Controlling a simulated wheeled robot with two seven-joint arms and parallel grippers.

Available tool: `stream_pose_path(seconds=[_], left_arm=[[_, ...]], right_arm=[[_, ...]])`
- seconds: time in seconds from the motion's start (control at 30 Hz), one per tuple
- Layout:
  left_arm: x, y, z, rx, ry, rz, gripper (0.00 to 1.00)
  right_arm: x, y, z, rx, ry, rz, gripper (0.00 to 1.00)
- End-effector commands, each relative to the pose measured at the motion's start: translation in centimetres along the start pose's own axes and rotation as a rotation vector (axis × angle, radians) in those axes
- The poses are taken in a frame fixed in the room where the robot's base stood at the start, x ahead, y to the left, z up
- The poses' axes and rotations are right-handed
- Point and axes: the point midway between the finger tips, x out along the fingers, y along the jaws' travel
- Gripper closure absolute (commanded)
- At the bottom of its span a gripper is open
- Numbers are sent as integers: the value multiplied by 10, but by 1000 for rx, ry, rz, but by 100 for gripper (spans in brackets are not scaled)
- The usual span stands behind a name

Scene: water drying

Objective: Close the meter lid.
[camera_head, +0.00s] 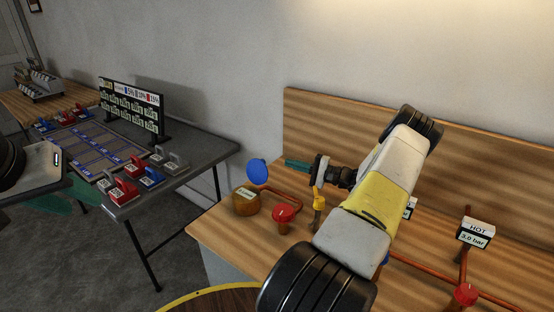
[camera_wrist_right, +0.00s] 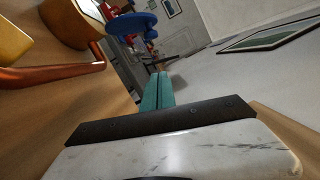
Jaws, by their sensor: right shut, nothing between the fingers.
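The meter is a round brass body (camera_head: 246,201) with a pale label on top, on the wooden bench. Its round blue lid (camera_head: 257,171) stands open, raised above the meter's back edge. My right gripper (camera_head: 290,163) has its teal fingers shut and empty, pointing left, to the right of the lid and apart from it. In the right wrist view the closed fingertips (camera_wrist_right: 160,76) lie below the blue lid (camera_wrist_right: 131,23), with the brass meter (camera_wrist_right: 72,22) at the upper left.
A red valve knob (camera_head: 285,213) on a copper pipe stands close right of the meter. A yellow-handled valve (camera_head: 319,201) is beside my right forearm. A HOT gauge (camera_head: 475,232) is at the right. A grey table (camera_head: 181,181) with red, blue and grey tagged items stands left.

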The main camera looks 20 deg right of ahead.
Motion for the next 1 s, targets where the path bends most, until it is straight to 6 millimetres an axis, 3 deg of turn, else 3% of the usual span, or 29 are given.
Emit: stream_pose_path(seconds=[0.23,0.5,1.0], left_arm=[[0,0,0,0,0,0,64],[0,0,0,0,0,0,64],[0,0,0,0,0,0,64]], right_arm=[[55,0,1,0,-4,1,100],[60,0,34,0,-1,2,100],[62,0,40,-3,-1,2,100]])
